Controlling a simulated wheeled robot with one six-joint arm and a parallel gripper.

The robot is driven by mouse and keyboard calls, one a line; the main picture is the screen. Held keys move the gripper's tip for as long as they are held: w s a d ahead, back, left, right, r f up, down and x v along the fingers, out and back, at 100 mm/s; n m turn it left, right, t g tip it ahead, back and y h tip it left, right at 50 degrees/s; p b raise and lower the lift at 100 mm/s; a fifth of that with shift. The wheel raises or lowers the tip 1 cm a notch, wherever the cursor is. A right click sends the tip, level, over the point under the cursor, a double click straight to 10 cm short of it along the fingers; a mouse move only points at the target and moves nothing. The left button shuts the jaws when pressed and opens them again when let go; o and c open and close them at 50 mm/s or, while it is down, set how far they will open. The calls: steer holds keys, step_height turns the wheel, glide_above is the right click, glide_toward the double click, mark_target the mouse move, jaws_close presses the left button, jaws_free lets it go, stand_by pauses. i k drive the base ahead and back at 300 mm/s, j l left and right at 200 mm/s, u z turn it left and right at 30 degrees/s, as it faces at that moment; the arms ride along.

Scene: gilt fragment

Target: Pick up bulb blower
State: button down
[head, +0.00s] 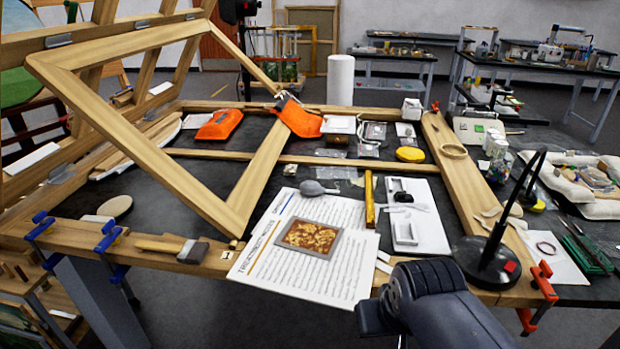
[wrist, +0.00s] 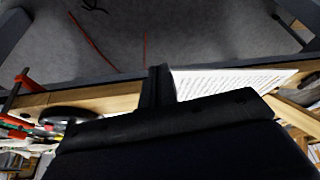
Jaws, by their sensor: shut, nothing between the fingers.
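The bulb blower (head: 312,187) is a small grey rubber bulb with a short nozzle. It lies on the top edge of the printed treatment-notes sheet (head: 262,264), just above the gilt fragment (head: 309,238). My gripper shows in the wrist view (wrist: 158,86) as two dark fingers pressed together with nothing between them. The wrist view does not show the blower.
A wooden frame (head: 140,140) leans over the table's left side. A brush (head: 172,247) lies on the front rail. A black lamp (head: 490,258) stands at front right. A yellow bar (head: 369,200) and a white tray (head: 408,214) lie right of the blower.

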mark_target(323, 191)
steer(key=i+j+z, duration=0.45)
steer(key=j+z, duration=0.25)
steer(key=i+j+z, duration=0.2)
steer(key=z, duration=0.15)
steer(key=i+j+z, duration=0.1)
steer(key=j+z, duration=0.3)
